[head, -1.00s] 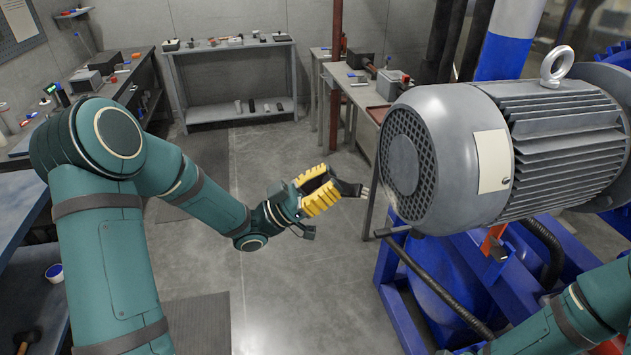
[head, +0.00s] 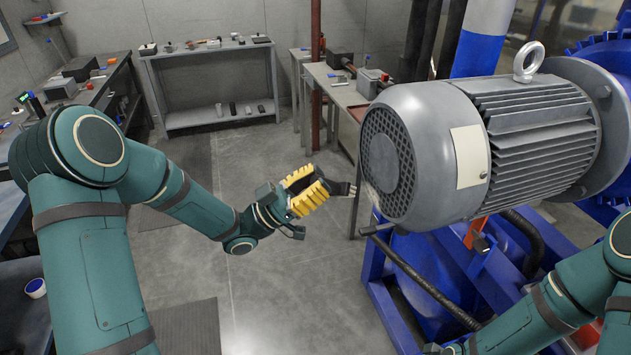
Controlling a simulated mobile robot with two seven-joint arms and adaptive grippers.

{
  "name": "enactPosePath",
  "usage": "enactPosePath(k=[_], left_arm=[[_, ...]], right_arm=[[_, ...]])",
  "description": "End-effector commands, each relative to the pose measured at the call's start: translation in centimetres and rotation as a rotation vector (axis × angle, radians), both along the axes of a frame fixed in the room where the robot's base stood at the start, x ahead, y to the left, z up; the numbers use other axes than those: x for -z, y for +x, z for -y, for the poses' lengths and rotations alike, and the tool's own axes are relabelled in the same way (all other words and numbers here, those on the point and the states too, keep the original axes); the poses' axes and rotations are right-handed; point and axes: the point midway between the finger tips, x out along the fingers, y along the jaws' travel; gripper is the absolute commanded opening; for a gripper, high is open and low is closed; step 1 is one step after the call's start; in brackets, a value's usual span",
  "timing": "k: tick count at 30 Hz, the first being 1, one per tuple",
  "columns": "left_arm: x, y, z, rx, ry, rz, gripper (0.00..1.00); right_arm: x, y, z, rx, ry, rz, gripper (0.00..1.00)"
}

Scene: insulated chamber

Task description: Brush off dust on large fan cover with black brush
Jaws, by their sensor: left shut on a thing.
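The large fan cover (head: 388,163) is the round dark grille on the left end of the grey motor (head: 440,150). Its lower left edge looks paler, but I cannot tell clearly whether that is dust. My left gripper (head: 308,192), with yellow ribbed pads, is shut on the black brush (head: 342,188). The brush sticks out to the right, its bristle end close to the cover's left edge. I cannot tell whether the bristles touch it.
The motor sits on a blue frame (head: 378,285), with a black hose (head: 425,285) below it. A small bench (head: 335,88) stands behind the brush and a shelf table (head: 205,90) at the back wall. A workbench (head: 95,95) lines the left. The middle floor is clear.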

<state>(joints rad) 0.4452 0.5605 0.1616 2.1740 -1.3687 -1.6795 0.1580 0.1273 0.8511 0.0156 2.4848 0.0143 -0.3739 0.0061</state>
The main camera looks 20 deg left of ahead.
Motion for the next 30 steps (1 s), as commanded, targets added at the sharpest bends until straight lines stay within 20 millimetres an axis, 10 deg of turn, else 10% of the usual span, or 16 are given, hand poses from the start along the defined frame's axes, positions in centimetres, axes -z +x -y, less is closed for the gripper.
enactPosePath(k=[30], left_arm=[[0.0, 1.0, 1.5, 0.000, -0.001, 0.001, 0.00]], right_arm=[[0.7, 0.0, 0.0, 0.000, 0.000, 0.000, 0.00]])
